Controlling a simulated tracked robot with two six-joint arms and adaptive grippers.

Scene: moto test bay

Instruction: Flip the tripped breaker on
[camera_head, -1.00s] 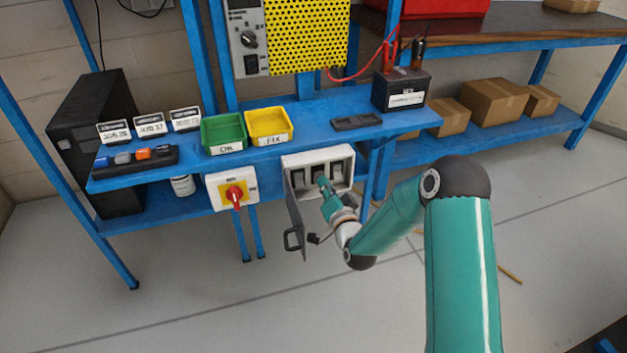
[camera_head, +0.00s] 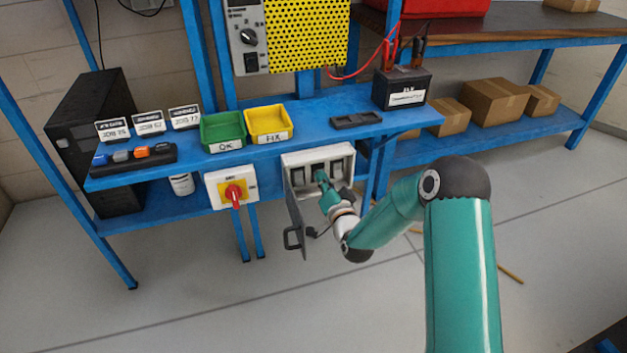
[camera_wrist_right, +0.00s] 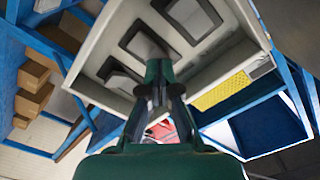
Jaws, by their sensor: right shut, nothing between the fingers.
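The breaker box (camera_head: 343,158) hangs at the bench's front edge with its dark door (camera_head: 296,222) swung open, and a row of dark-framed breakers shows inside. My right gripper (camera_head: 320,176) is shut and empty, with its tips at the middle breaker. In the right wrist view the shut fingers (camera_wrist_right: 159,88) reach to the middle breaker (camera_wrist_right: 147,45) and cover its lower part. Another breaker (camera_wrist_right: 188,17) and a third one (camera_wrist_right: 121,77) sit on either side of it. I cannot tell contact or which breaker is tripped. My left gripper is not in view.
A red and yellow rotary switch (camera_head: 233,193) is mounted left of the box. On the bench stand a green bin (camera_head: 222,145), a yellow bin (camera_head: 268,137) and a black battery (camera_head: 402,104). The open door stands close left of my right wrist.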

